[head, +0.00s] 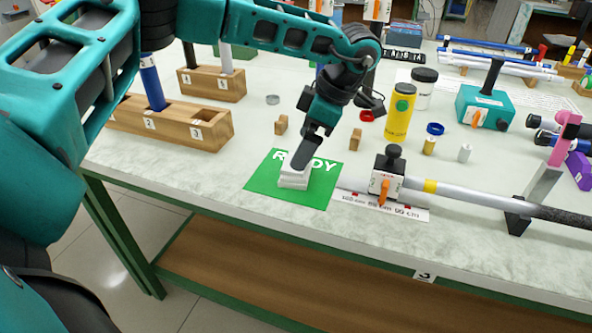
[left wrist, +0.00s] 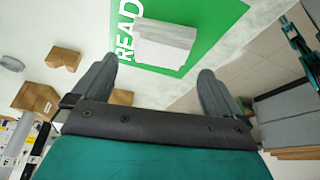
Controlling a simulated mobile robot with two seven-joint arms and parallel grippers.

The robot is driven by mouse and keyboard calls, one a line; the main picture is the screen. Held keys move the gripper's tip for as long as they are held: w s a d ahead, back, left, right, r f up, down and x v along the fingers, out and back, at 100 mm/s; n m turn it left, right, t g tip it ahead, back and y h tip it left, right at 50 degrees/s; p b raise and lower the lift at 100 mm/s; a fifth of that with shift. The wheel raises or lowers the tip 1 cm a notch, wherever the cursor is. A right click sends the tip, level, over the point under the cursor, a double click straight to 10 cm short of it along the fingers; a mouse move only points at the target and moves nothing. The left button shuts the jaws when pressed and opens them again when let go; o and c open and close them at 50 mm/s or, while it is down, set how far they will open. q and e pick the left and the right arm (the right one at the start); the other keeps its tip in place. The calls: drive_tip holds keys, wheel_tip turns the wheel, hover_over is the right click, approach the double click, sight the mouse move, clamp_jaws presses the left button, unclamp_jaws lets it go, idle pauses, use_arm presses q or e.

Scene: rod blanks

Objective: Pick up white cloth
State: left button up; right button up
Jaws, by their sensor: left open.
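The white cloth (head: 294,179) is a small folded stack lying on the green mat (head: 262,187) marked READY, near the table's front edge. In the left wrist view the cloth (left wrist: 165,45) lies beyond the fingertips, between the lines of the two fingers. My left gripper (head: 304,160) is just over the cloth in the head view and partly covers it and the mat's lettering. In the left wrist view my left gripper (left wrist: 158,75) is open with nothing between its fingers. Whether a finger touches the cloth I cannot tell. My right gripper is not in view.
A wooden block (head: 281,124) and another wooden block (head: 355,139) stand behind the mat. To the right are a clamp with an orange lever (head: 386,175) and a long grey rod (head: 470,197). A numbered wooden rack (head: 170,122) stands left. The yellow bottle (head: 399,115) stands behind.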

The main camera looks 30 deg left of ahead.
sight(290, 178)
use_arm(q)
drive_tip(key=shift+d+b+x, duration=0.15)
drive_tip(key=shift+b+x, duration=0.15)
drive_tip(key=shift+x, duration=1.05)
drive_tip(key=shift+d+b+x, duration=0.15)
drive_tip(key=shift+b+x, duration=0.15)
drive_tip(key=shift+x, duration=1.05)
drive_tip(key=shift+f, duration=0.1)
drive_tip(key=shift+c, duration=0.5)
drive_tip(key=c, duration=0.6)
